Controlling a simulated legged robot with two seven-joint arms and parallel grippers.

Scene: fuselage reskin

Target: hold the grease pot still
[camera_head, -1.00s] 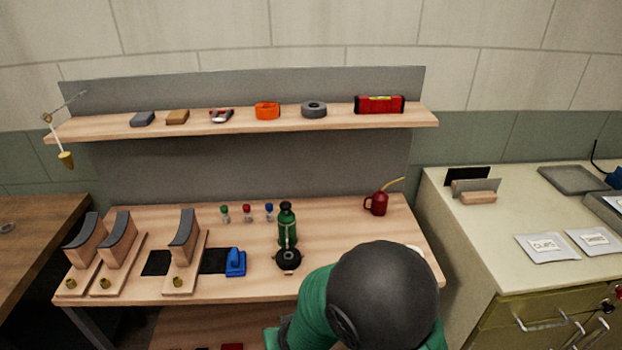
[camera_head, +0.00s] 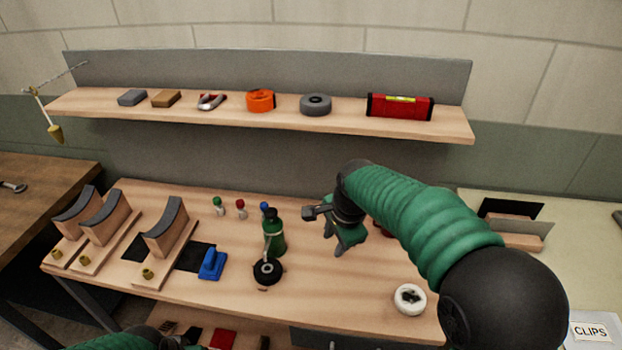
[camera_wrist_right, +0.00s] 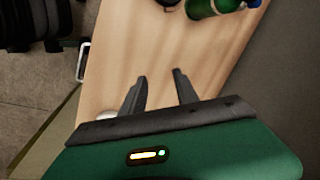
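A small white round pot with a dark middle (camera_head: 410,298) stands near the bench's front right edge; I take it for the grease pot. In the right wrist view a white edge (camera_wrist_right: 107,115) shows at the left, mostly hidden behind my gripper. My right gripper (camera_head: 320,220) is over the bench, behind and left of the pot and apart from it. In the right wrist view its two fingers (camera_wrist_right: 160,84) are spread with nothing between them. Part of my left arm shows at the bottom left of the head view; its fingers cannot be made out.
A green bottle (camera_head: 274,238) and a black round item (camera_head: 267,271) stand left of my right gripper. A blue tool (camera_head: 212,264) and saddle-topped wooden blocks (camera_head: 168,240) are further left. A shelf (camera_head: 340,122) runs above.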

